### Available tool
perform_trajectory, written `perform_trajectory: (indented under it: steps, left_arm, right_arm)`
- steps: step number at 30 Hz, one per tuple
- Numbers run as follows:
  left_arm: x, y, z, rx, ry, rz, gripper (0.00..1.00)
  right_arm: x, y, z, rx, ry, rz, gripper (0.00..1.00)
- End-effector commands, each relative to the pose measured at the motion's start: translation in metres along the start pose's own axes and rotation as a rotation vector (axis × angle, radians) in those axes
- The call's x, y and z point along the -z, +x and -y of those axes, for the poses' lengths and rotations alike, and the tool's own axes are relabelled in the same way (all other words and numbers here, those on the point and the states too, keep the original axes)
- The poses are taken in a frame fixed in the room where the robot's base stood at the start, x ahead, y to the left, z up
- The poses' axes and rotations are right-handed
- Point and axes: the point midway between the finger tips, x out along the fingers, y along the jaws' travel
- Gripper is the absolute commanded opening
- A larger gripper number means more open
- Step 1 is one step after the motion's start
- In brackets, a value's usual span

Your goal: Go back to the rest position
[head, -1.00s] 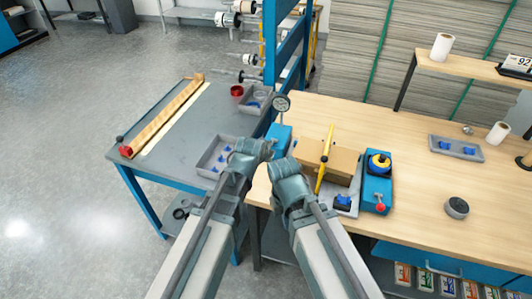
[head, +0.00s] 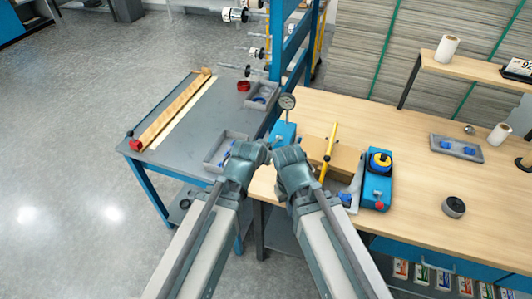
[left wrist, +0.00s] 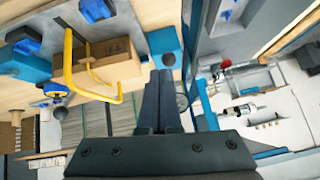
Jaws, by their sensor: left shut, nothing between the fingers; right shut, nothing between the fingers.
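In the head view my two arms come up from the bottom and their grey wrists stand close together at the gap between the two tables. My right gripper (head: 287,154) is shut and empty, left of the cardboard box (head: 346,160); its fingertips are hard to make out. My left gripper shows in the left wrist view (left wrist: 160,78) with its dark fingers shut together and nothing between them.
A yellow bar (head: 328,150) stands before the box, beside a blue device (head: 377,186). A black roll (head: 453,207) lies on the wooden table (head: 415,225). A grey tray (head: 457,148) sits farther right. A blue post (head: 285,60) rises between the tables. Open floor (head: 70,150) lies left.

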Motion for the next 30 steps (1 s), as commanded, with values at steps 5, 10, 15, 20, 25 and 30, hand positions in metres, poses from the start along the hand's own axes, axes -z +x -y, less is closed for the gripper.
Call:
perform_trajectory:
  steps: [5,10,15,20,25,30]
  left_arm:
    - [0.000,0.000,0.000,0.000,0.000,0.000,0.00]
    - [-0.010,-0.001,-0.003,-0.007,-0.003,0.047,0.00]
    - [-0.066,-0.012,-0.019,-0.035,-0.028,0.309,0.00]
    - [-0.120,-0.039,-0.030,-0.037,-0.056,0.582,0.00]
    - [-0.151,-0.065,-0.035,-0.024,-0.074,0.768,0.00]
    - [-0.160,-0.074,-0.036,-0.018,-0.081,0.823,0.00]
  right_arm:
    - [0.000,0.000,0.000,0.000,0.000,0.000,0.00]
    - [0.000,0.000,0.000,0.000,0.000,0.000,0.00]
    - [0.000,0.000,0.000,0.000,0.000,0.000,0.00]
    - [0.000,0.000,0.000,0.000,0.000,0.000,0.00]
    - [0.000,0.000,0.000,0.000,0.000,0.000,0.00]
    - [0.000,0.000,0.000,0.000,0.000,0.000,0.00]
